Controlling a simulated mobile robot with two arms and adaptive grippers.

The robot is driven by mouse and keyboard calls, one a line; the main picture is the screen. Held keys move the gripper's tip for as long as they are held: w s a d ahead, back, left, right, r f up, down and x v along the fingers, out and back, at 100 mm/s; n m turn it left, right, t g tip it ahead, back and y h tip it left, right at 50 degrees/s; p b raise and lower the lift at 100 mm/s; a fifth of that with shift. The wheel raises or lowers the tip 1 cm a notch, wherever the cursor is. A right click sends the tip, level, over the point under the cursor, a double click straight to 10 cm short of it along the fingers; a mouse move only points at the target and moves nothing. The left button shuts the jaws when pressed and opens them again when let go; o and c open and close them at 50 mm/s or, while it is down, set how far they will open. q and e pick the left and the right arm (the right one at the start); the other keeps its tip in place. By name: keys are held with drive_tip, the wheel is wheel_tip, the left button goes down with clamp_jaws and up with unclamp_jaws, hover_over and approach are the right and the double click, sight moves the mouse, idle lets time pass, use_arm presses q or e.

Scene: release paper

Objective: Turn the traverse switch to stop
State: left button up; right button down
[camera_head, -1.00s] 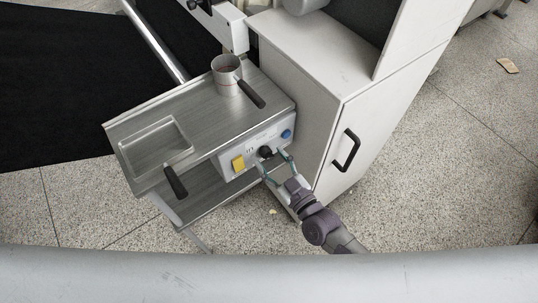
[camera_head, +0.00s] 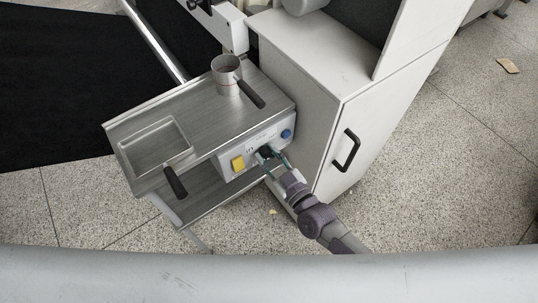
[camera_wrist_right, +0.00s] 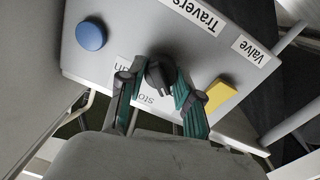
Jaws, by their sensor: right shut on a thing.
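The traverse switch (camera_wrist_right: 156,74) is a black rotary knob on the white front panel (camera_wrist_right: 130,40) of a steel cart. In the right wrist view the panel carries a "Travers" label and partly covered labels, one reading "sto", near the knob. My right gripper (camera_head: 267,156) is at the knob, with a finger on each side of it, and is shut on it. In the right wrist view the gripper (camera_wrist_right: 153,88) covers part of the labels. The knob is mostly hidden by the fingers in the head view. My left gripper is not in view.
On the panel, a yellow switch (camera_head: 238,163) and a blue button (camera_head: 286,134) flank the knob. A steel cup (camera_head: 227,72) with a black handle stands on the cart top (camera_head: 190,105). A white cabinet (camera_head: 310,95) with a black handle (camera_head: 346,150) stands close at right.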

drive_tip(key=m, duration=0.4)
drive_tip(key=shift+m, duration=0.3)
drive_tip(key=shift+d+m, duration=0.1)
drive_tip(key=shift+m, duration=2.3)
drive_tip(key=shift+w, duration=0.1)
drive_tip(key=c, duration=0.8)
unclamp_jaws()
drive_tip(key=v, duration=1.2)
drive_tip(key=shift+d+r, duration=0.1)
drive_tip(key=shift+r, duration=0.1)
